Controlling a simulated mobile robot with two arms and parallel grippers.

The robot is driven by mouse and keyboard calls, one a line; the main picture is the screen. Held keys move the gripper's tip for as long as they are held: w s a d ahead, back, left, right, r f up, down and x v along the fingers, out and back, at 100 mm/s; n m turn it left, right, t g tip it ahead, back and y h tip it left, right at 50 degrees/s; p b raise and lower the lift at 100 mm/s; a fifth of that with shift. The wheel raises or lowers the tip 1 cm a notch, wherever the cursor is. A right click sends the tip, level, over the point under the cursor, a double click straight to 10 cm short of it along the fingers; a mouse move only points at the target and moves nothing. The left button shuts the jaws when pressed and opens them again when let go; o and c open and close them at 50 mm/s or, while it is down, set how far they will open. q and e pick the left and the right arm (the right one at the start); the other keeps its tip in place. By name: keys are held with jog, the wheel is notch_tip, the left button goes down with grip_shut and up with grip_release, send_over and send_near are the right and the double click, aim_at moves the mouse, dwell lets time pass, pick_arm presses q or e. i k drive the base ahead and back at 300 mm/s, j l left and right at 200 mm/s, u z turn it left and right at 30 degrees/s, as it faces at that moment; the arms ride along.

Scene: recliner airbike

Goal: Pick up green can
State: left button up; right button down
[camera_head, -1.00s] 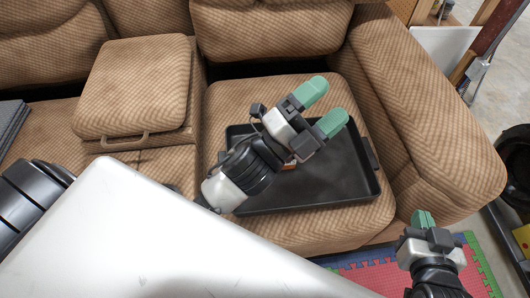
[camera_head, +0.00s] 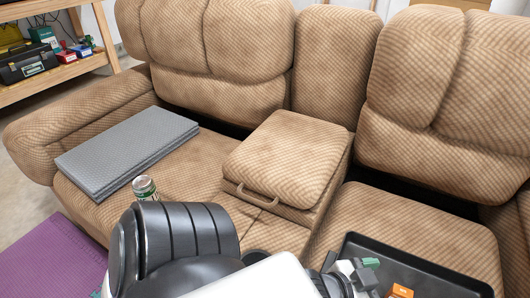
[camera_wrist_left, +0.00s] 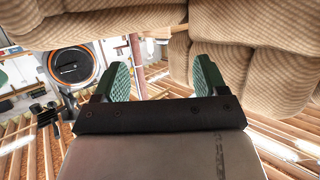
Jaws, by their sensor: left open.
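The green can (camera_head: 144,188) has a silver top and stands on the left seat of the brown sofa, in front of the grey folded mat. Its lower part is hidden behind my black arm. My left gripper (camera_head: 360,269) is in the lower right of the head view, near the left edge of the black tray and well to the right of the can. In the left wrist view its two green-padded fingers (camera_wrist_left: 163,80) are wide apart with nothing between them. The can is not seen in the left wrist view. My right gripper is out of view.
The grey mat (camera_head: 130,152) lies on the left seat. A raised console with a handle (camera_head: 285,160) stands between the seats. The black tray (camera_head: 400,262) on the right seat holds an orange item (camera_head: 402,291). A wooden shelf (camera_head: 65,72) stands at the back left.

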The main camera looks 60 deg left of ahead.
aim_at(144, 187)
jog(key=u, duration=3)
